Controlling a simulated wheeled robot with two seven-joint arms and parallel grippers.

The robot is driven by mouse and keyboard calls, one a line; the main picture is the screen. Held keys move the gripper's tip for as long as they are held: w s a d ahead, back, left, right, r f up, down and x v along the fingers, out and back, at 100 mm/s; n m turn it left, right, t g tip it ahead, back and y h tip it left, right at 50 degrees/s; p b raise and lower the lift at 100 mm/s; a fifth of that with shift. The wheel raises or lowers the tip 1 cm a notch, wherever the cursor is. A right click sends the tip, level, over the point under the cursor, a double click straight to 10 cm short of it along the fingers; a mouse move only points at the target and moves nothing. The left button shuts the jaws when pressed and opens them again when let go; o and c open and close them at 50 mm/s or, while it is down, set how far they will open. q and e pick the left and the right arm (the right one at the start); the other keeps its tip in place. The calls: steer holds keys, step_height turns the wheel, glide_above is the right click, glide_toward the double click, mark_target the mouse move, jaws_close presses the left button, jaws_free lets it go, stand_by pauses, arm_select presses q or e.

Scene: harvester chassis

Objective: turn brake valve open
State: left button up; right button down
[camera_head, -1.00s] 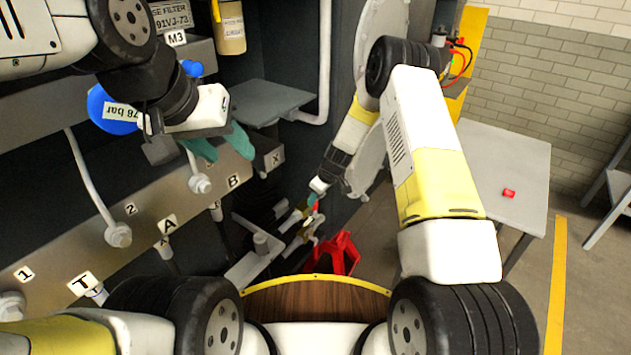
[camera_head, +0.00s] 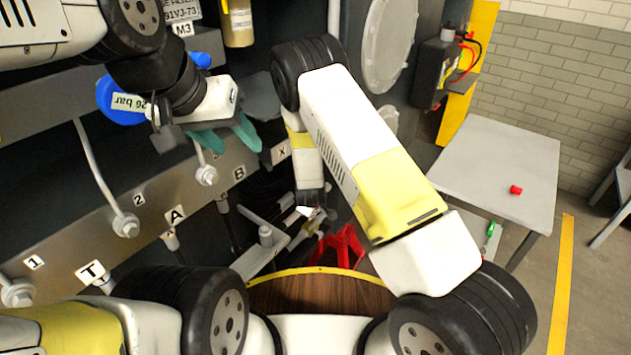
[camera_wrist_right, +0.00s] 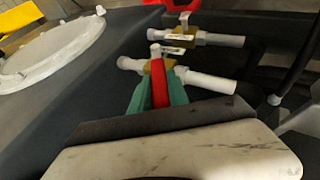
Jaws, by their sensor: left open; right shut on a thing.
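In the right wrist view, my right gripper (camera_wrist_right: 158,95) has its green fingers closed around a red lever handle (camera_wrist_right: 159,80). The handle belongs to a brass-bodied valve (camera_wrist_right: 151,67) in a pale pipe, and it lies roughly across that pipe in the picture. A second similar valve (camera_wrist_right: 180,40) with a pale metal lever sits just beyond. In the head view, the valves (camera_head: 302,230) show low in the middle, and my right gripper (camera_head: 312,212) reaches down to them; its fingers are too small to make out. My left gripper (camera_head: 222,140) is open and empty, its green fingers in front of the manifold.
A blue gauge (camera_head: 118,100) and a port-labelled manifold (camera_head: 150,205) are at left. A red stand (camera_head: 340,247) is near the valves. A grey table (camera_head: 495,175) at right bears a small red piece (camera_head: 516,190). A round hatch (camera_wrist_right: 50,48) is beside my right gripper.

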stand_by(0.3)
steer(key=c, duration=1.3)
jaws_free()
steer(key=shift+f, duration=0.1)
steer(key=shift+o, duration=0.2)
steer(key=shift+s, duration=0.1)
steer(key=v, duration=0.7)
steer(key=shift+s+r, duration=0.25)
steer(key=shift+s, duration=0.05)
